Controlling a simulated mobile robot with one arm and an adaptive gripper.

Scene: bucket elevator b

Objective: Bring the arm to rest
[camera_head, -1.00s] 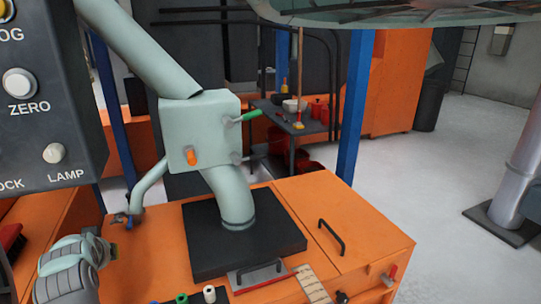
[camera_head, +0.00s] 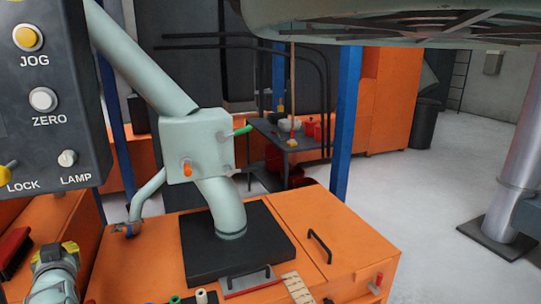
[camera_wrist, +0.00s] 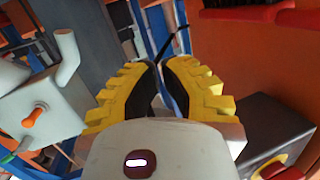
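My gripper (camera_wrist: 157,68) shows in the wrist view with ridged yellow fingers and dark inner pads. A narrow gap is visible between the fingers, and nothing is held in it. In the head view, the end of my arm (camera_head: 56,272) is at the lower left edge, pale and jointed with a little yellow, beside the orange cabinet (camera_head: 330,240). The fingertips cannot be made out there.
A pale green box (camera_head: 192,150) with pipes and levers stands above a black plate (camera_head: 265,245) on the cabinet. A dark control panel (camera_head: 60,105) hangs at the left, near my arm. A red brush (camera_head: 14,250) lies at the far left.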

